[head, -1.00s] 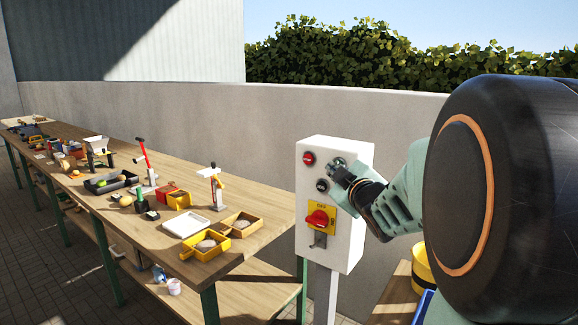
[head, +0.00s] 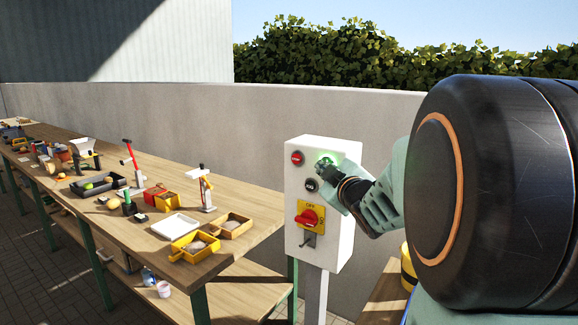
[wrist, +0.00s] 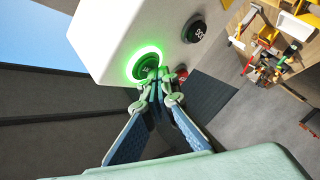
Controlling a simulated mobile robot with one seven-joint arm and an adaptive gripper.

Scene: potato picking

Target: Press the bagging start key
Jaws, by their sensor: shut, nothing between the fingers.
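A white control box (head: 327,225) stands on a post right of the workbench. On its face are a red button (head: 297,158), a green button (head: 324,163) with a lit green ring, a black button (head: 312,185) and a red rotary switch on a yellow plate (head: 308,216). The lit green button (wrist: 143,66) is large in the wrist view, with the black button (wrist: 194,30) beside it. My gripper (wrist: 158,76) is shut and empty, its fingertips at the green button and seeming to touch it. In the head view my gripper (head: 331,172) partly covers the button.
A long wooden workbench (head: 230,248) at the left carries yellow boxes (head: 194,246), a white tray (head: 175,226) and several tools. A concrete wall (head: 240,125) runs behind. A yellow container (head: 408,268) stands at the lower right.

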